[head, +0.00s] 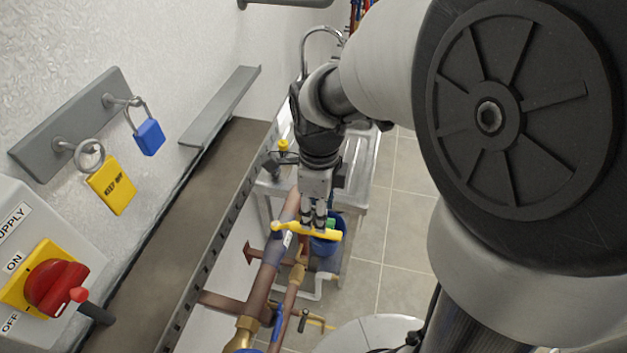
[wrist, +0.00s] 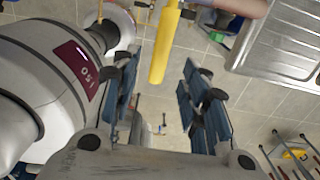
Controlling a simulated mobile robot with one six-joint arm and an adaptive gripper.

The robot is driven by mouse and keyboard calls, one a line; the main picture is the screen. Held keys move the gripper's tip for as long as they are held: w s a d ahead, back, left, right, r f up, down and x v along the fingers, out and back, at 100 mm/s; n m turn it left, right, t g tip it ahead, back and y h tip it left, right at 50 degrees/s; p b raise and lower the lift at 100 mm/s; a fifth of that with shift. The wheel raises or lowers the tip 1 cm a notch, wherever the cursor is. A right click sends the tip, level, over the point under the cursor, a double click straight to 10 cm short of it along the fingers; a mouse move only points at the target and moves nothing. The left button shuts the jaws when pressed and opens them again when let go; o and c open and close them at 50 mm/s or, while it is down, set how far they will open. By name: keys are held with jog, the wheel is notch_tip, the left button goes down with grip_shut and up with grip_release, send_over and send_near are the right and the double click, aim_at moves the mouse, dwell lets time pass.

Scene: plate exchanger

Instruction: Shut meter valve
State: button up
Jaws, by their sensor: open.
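A yellow valve handle (head: 290,228) lies across the copper pipework in the middle of the head view. The pictures do not label it as the meter valve. My gripper (head: 314,217) is just above the handle in that view, fingers pointing down. In the wrist view the yellow handle (wrist: 163,50) comes down from the top edge, and its end lies between the open fingers of my gripper (wrist: 162,90). Nothing is visibly gripped. I cannot tell whether a finger touches the handle.
Copper pipes (head: 268,275) run below the handle. A blue bucket (head: 328,243) stands behind it. A metal sink (wrist: 285,40) is close by. At left are a red rotary switch (head: 55,285), a yellow tag (head: 112,187) and a blue padlock (head: 149,137). Tiled floor (head: 405,215) is open at right.

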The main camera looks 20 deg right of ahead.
notch_tip(320, 180, up, 5)
jog(key=shift+r, duration=0.1)
dwell(0.4)
jog(key=s+f+n+t+b, duration=0.2)
jog(key=s+n+b, duration=0.3)
jog(key=n, duration=0.7)
jog(key=s+d+f+n+t+b, duration=0.1)
jog(key=s+n+b, duration=0.5)
jog(key=n, duration=0.6)
jog(key=shift+s+d+f+t, duration=0.25)
jog(key=shift+s+f+t, duration=0.55)
jog(key=shift+s+f, duration=0.25)
jog(key=shift+w, duration=0.1)
